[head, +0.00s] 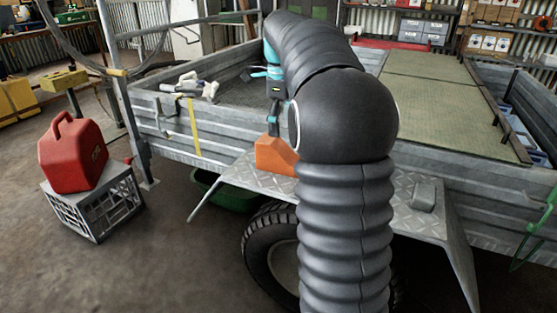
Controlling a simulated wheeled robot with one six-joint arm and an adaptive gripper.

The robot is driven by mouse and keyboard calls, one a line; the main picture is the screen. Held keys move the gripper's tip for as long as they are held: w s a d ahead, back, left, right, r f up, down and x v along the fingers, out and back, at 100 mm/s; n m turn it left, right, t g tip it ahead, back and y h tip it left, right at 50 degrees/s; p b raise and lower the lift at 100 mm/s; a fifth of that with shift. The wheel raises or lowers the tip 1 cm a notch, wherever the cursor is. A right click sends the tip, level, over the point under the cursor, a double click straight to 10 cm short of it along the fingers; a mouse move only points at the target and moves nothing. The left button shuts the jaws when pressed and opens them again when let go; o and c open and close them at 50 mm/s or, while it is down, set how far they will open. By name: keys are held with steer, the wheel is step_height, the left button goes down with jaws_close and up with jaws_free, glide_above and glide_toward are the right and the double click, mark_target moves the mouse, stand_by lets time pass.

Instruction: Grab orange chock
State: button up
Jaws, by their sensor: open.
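The orange chock (275,155) is a wedge-shaped block on the grey checker-plate mudguard above the trailer wheel. Its right side is hidden behind my dark arm. My gripper (272,127) hangs from the end of the arm, just above the chock, with its fingers pointing down. It is open. From this view I cannot tell whether the fingertips touch the chock or stand apart from it.
The mudguard (240,172) juts from the side of a metal trailer (160,112). A grey block (422,195) sits on its right part. A red jerry can (72,155) stands on a grey crate (98,213) at left. The concrete floor at front left is clear.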

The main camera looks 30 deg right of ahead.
mark_target(279, 155)
steer(key=f, duration=0.3)
steer(key=f+b, duration=0.1)
steer(key=f, duration=0.5)
steer(key=shift+w+a+f, duration=0.1)
steer(key=shift+a+f, duration=0.15)
steer(key=shift+f, duration=0.15)
steer(key=c, duration=1.4)
steer(key=shift+c, duration=0.6)
steer(key=shift+r, duration=0.15)
